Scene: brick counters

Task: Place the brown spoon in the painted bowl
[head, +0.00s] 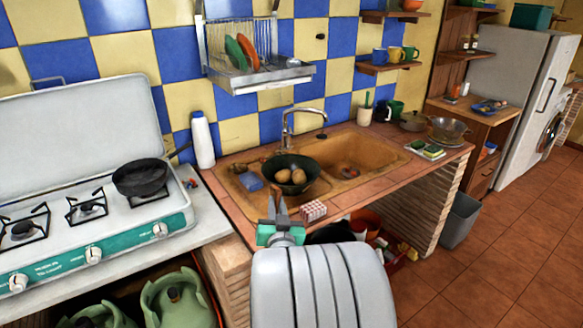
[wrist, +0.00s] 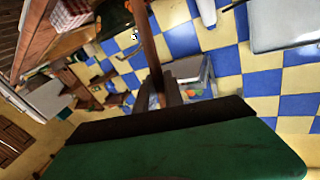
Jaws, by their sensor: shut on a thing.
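My gripper (head: 278,203) is in front of the sink's near edge, with its green body below the fingers. In the wrist view the gripper (wrist: 168,95) is shut on a long thin brown stick, which I take as the brown spoon (wrist: 150,45); its far end runs out of the top of the picture. In the head view the spoon is hardly visible at the fingers. A dark green bowl (head: 293,189) with several brown round items sits in the sink just beyond the gripper. I take it as the painted bowl, though no pattern is clear.
A red-and-white checked box (head: 313,210) stands on the counter edge right of the gripper. The tap (head: 288,125) rises behind the bowl. A blue sponge (head: 251,181) lies left of it. A stove with a black pan (head: 141,178) is at left. A dish rack (head: 258,75) hangs above.

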